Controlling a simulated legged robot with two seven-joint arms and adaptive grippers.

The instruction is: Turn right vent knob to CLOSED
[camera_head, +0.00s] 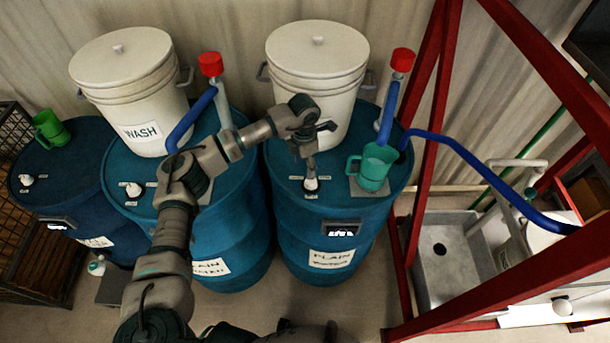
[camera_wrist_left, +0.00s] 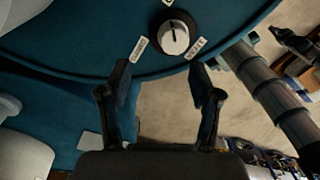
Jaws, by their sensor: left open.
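The right vent knob (camera_head: 311,184) is a small white knob on top of the right blue drum (camera_head: 288,212), with a small label on either side. In the left wrist view the knob (camera_wrist_left: 174,37) is round and white on a dark base, with a dark pointer line running roughly up and down the picture. My right gripper is not seen.
A green mug (camera_head: 373,167) stands right of the knob on the same drum. A white lidded bucket (camera_head: 318,60) and a red-capped tube (camera_head: 402,62) stand behind. A blue hose (camera_head: 480,160) runs right past a red frame (camera_head: 432,120). Similar drums stand left.

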